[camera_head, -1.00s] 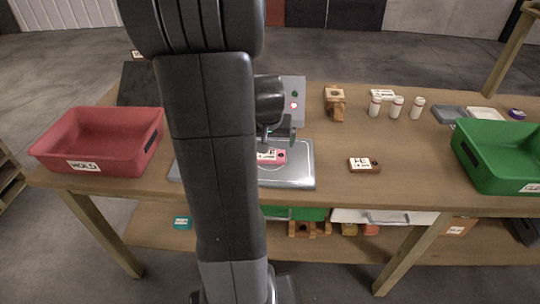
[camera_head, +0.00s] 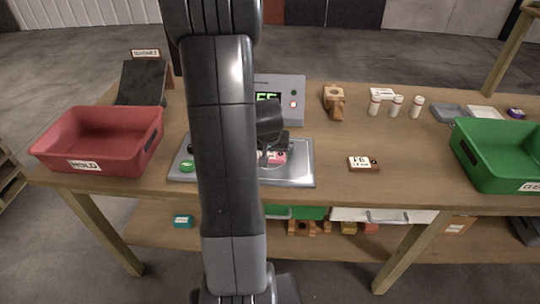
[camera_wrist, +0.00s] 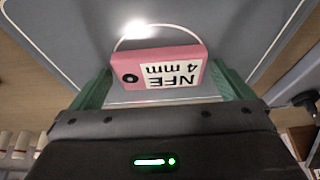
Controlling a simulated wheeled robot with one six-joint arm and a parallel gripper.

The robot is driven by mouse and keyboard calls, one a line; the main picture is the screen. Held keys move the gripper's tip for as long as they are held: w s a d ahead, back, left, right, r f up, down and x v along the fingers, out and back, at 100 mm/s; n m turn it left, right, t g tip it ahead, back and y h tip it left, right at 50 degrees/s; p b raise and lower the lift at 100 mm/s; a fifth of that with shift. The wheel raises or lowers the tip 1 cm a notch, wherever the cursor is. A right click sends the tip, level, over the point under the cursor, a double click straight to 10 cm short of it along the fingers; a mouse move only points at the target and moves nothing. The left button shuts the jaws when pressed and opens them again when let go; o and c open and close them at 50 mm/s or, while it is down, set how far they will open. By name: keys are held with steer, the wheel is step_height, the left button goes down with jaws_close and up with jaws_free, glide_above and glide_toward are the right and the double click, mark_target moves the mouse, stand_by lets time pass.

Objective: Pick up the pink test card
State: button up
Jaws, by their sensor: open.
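The pink test card (camera_wrist: 158,67) lies on the grey metal plate of the detector, with a white label reading "NFE 4 mm" and a dark hole at one end. In the head view the pink card (camera_head: 277,157) is partly hidden by my arm and gripper. My gripper (camera_wrist: 165,84) is open, its green fingers at either side of the card's near edge in the wrist view; I cannot tell whether they touch it. In the head view the gripper (camera_head: 272,152) is over the plate (camera_head: 298,174), largely covered by my arm.
A red bin (camera_head: 140,157) labelled HOLD stands at the left, a green bin (camera_head: 480,172) at the right. A wooden card (camera_head: 363,163) marked FE lies right of the plate. The detector's display (camera_head: 268,97) stands behind. White bottles (camera_head: 397,105) stand at the back.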

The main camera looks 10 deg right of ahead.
steer(key=c, duration=0.9)
steer(key=shift+r, duration=0.15)
